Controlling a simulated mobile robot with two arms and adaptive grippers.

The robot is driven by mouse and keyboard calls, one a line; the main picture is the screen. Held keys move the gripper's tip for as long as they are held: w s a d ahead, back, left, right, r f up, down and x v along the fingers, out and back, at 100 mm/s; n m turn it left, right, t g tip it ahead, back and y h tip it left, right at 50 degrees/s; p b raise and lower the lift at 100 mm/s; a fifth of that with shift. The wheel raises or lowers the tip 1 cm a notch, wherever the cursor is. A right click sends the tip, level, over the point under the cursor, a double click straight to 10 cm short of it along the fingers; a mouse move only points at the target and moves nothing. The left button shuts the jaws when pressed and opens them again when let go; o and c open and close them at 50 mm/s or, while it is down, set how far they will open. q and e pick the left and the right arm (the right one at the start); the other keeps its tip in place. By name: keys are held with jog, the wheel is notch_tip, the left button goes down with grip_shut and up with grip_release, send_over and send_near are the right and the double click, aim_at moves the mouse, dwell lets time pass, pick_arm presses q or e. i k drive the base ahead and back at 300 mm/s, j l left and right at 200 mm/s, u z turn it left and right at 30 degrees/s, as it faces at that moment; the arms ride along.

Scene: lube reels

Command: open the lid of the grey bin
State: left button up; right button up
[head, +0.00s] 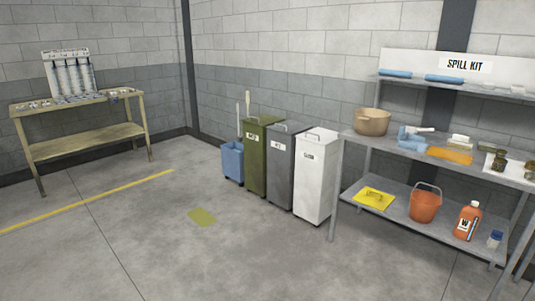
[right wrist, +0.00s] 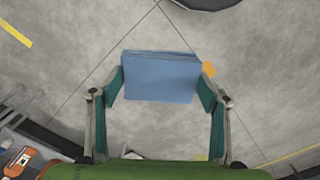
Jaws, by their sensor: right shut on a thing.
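The grey bin (head: 280,172) stands against the wall between the green bin (head: 262,160) and the white bin (head: 314,180). Its lid looks shut, with a bar handle on top and a small white label on the front. My right gripper (right wrist: 160,88) shows in the right wrist view, with its teal fingers shut on the sides of a blue folded pad stack (right wrist: 160,78). The floor is below it. Neither gripper shows in the head view, and my left gripper is in no view.
A metal shelf (head: 350,200) with a pot, blue pads, an orange bucket and an orange bottle (head: 467,220) stands right of the bins. A blue bucket (head: 232,162) is left of them. A workbench (head: 85,140) stands far left. An olive patch (head: 202,217) marks the open floor.

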aim_at(290, 128)
jog(key=i, duration=2.6)
